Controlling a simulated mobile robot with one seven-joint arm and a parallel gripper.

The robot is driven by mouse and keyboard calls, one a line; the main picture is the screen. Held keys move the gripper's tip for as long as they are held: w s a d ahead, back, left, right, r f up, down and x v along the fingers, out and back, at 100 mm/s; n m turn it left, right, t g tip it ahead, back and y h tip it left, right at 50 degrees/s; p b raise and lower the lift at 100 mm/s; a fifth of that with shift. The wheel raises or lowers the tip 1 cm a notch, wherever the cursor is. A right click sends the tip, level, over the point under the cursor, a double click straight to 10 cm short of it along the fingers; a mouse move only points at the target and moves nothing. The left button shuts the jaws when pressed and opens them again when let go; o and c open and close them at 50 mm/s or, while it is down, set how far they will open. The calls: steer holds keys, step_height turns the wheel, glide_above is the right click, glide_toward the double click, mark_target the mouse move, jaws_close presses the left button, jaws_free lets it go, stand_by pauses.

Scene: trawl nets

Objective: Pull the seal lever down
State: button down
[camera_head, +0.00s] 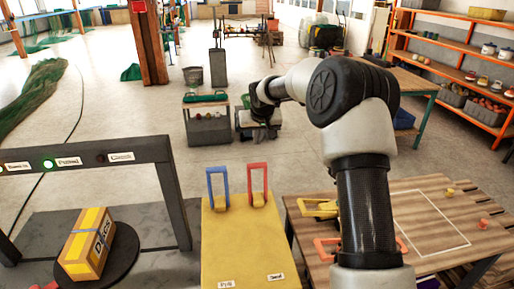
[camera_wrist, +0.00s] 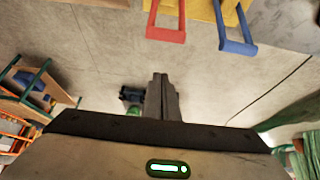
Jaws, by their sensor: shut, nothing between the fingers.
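The red lever (camera_head: 258,184) stands upright on the right of a yellow stand (camera_head: 250,245), above a label that seems to read "Seal" (camera_head: 275,277). A blue lever (camera_head: 217,186) stands upright beside it on the left. In the wrist view the red lever (camera_wrist: 165,33) and the blue lever (camera_wrist: 237,46) hang from the top edge, upside down. My gripper (camera_wrist: 161,80) is shut and empty, its fingers clear of both levers. In the head view my gripper (camera_head: 262,131) is beyond the red lever; its fingertips are hard to make out.
A dark frame (camera_head: 178,190) with indicator labels stands at the left, over a box (camera_head: 88,245) on a round plate (camera_head: 118,262). A wooden table (camera_head: 470,240) with small items is at the right. A grey cart (camera_head: 207,130) stands behind. Open floor lies beyond the stand.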

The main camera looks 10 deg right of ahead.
steer(key=shift+w+f+p, duration=0.15)
steer(key=shift+f+p, duration=0.45)
steer(key=shift+f, duration=1.55)
steer(key=shift+w+f+p, duration=0.15)
steer(key=shift+f+p, duration=0.45)
steer(key=shift+f, duration=1.5)
steer(key=shift+f+b, duration=0.2)
steer(key=shift+b, duration=0.15)
